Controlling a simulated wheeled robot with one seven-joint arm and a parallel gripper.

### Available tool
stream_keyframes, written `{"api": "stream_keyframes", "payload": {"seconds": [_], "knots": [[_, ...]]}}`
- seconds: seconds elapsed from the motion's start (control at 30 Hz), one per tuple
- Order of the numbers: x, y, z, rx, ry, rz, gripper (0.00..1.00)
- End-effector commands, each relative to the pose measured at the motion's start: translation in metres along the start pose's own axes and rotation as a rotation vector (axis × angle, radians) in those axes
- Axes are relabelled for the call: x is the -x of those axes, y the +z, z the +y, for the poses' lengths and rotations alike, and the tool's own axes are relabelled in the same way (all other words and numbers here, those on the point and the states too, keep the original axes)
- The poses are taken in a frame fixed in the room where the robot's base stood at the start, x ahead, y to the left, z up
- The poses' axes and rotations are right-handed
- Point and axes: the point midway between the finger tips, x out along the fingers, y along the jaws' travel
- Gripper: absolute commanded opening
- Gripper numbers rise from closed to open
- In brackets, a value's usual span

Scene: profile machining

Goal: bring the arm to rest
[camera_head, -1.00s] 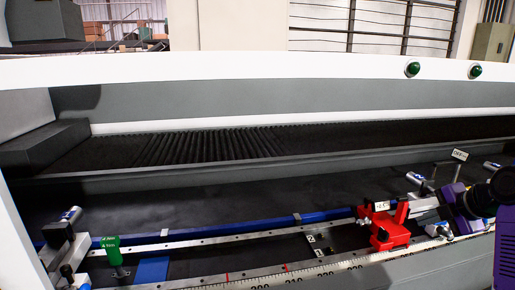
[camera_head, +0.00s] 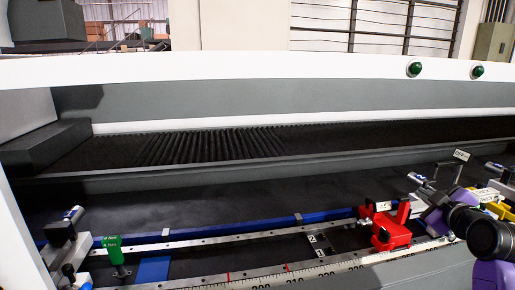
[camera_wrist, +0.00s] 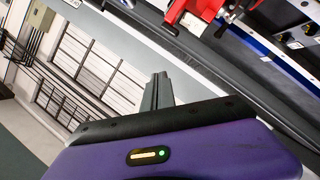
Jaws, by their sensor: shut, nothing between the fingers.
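My gripper (camera_wrist: 158,92) shows in the wrist view as two grey fingers pressed together above its purple body. It holds nothing and is clear of the machine. In the head view my purple and black arm stands at the right edge, in front of the machine's rail; the fingertips cannot be made out there. The red clamp block (camera_head: 388,229) sits on the rail just left of my arm, and it also shows at the top of the wrist view (camera_wrist: 192,10).
The long machine bed has a steel rail (camera_head: 240,239) and a ruler (camera_head: 325,266) along the front. A green handle (camera_head: 113,249) stands at the left. A yellow part (camera_head: 497,208) lies behind my arm. Barred windows (camera_wrist: 90,70) show beyond the machine.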

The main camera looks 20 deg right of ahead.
Motion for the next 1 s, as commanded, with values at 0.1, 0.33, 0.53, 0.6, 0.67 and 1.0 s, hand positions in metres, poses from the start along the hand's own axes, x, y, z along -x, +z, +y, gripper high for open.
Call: {"api": "stream_keyframes", "payload": {"seconds": [0.1,0.33,0.53,0.6,0.67,1.0], "knots": [[0.016,-0.003,-0.044,-0.168,0.059,0.05,0.0],[0.066,-0.012,-0.121,-0.433,0.118,0.158,0.0],[0.127,-0.018,-0.182,-0.604,0.108,0.24,0.0],[0.15,-0.02,-0.201,-0.653,0.094,0.264,0.0],[0.172,-0.022,-0.216,-0.692,0.077,0.284,0.0],[0.297,-0.026,-0.281,-0.827,-0.081,0.348,0.0]]}}
